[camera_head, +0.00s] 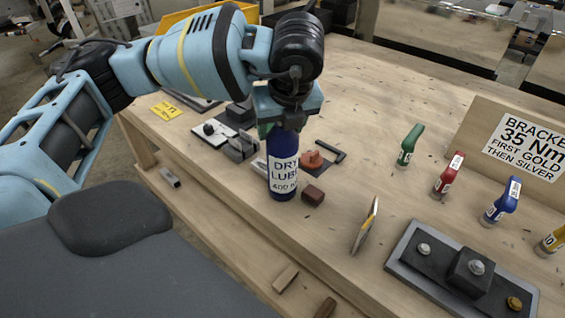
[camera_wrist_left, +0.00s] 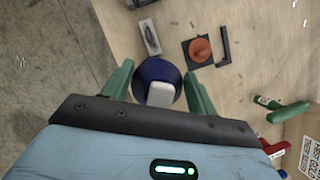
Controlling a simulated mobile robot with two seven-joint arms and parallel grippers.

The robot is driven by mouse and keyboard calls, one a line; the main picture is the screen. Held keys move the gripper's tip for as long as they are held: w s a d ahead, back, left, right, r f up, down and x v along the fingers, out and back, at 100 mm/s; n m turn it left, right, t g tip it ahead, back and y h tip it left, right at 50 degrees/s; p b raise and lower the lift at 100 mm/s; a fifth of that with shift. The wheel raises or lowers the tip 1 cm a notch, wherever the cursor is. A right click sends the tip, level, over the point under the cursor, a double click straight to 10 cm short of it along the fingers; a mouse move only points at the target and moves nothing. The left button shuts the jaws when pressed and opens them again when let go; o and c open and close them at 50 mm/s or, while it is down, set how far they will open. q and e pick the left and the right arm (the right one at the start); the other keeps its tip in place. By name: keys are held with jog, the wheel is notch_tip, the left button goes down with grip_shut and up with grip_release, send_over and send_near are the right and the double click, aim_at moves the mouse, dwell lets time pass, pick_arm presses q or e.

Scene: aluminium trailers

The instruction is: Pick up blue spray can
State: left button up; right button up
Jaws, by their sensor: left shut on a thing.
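The blue spray can (camera_head: 283,171) has a white label reading "DRY LUBE". It is upright near the front edge of the wooden workbench, and I cannot tell whether its base touches the top. My left gripper (camera_head: 287,112) is above it, shut on its upper part. In the left wrist view the can (camera_wrist_left: 156,72) is seen from above between the two green fingers of the gripper (camera_wrist_left: 158,88), with a pale nozzle on top. The gripper hides the can's top in the head view. My right gripper is not in view.
A small dark red block (camera_head: 313,195) sits right beside the can. An orange knob (camera_head: 312,159) is behind it. Green (camera_head: 409,146), red (camera_head: 448,175) and blue (camera_head: 502,201) tools stand to the right, near a bracket plate (camera_head: 408,250). A sign (camera_head: 524,143) stands behind them.

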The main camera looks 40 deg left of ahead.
pick_arm(q)
jog(key=c, duration=0.4)
jog(key=shift+r, duration=0.1)
jog(key=shift+c, duration=0.2)
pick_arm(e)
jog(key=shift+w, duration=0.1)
